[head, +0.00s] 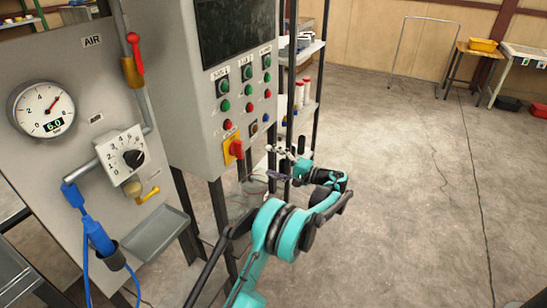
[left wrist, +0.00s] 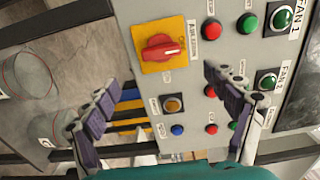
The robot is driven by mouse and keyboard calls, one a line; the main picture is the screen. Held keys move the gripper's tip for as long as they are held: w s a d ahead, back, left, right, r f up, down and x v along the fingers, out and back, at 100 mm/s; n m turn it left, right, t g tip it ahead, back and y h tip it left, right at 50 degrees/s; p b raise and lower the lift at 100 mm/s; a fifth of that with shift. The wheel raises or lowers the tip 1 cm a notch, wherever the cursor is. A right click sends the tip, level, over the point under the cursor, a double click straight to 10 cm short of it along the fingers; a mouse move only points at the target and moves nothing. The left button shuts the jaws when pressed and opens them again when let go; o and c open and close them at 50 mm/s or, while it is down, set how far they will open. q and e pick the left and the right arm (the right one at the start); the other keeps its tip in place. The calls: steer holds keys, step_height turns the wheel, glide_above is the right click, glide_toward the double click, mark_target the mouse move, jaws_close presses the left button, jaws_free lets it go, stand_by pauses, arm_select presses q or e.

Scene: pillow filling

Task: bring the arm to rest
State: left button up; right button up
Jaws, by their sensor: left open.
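My left gripper (head: 277,164) is small in the head view, at the end of my teal and black arm, in front of the lower right part of the grey control cabinet (head: 190,110). In the left wrist view its two purple-padded fingers (left wrist: 162,90) are spread wide with nothing between them. The cabinet face fills the upper right of that view, with a red rotary switch (left wrist: 163,49) on a yellow plate just beyond the fingers. I cannot tell the exact gap to the panel. My right gripper is in neither view.
A grey air panel with a gauge (head: 42,108), a dial box (head: 120,155) and a blue hose fitting (head: 98,235) stands at left. A shelf rack (head: 303,75) stands behind the cabinet. The concrete floor (head: 420,180) at right is open. A yellow bin (head: 484,45) sits on a far table.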

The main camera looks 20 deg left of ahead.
arm_select(q)
steer(key=s+r+m+t+h, duration=0.1)
steer(key=s+r+h, duration=0.25)
steer(key=s, duration=0.35)
steer(key=s+r+t+h, duration=0.2)
steer(key=s+h, duration=0.3)
steer(key=s, duration=0.2)
steer(key=s+d+f+n+t+h, duration=0.1)
steer(key=s+d+f+h, duration=0.2)
steer(key=s+d, duration=0.4)
steer(key=s+d+f+t+h, duration=0.2)
steer(key=s+d+f+h, duration=0.2)
steer(key=s, duration=1.2)
steer(key=d+h, duration=0.2)
steer(key=d, duration=0.2)
steer(key=shift+n, duration=0.4)
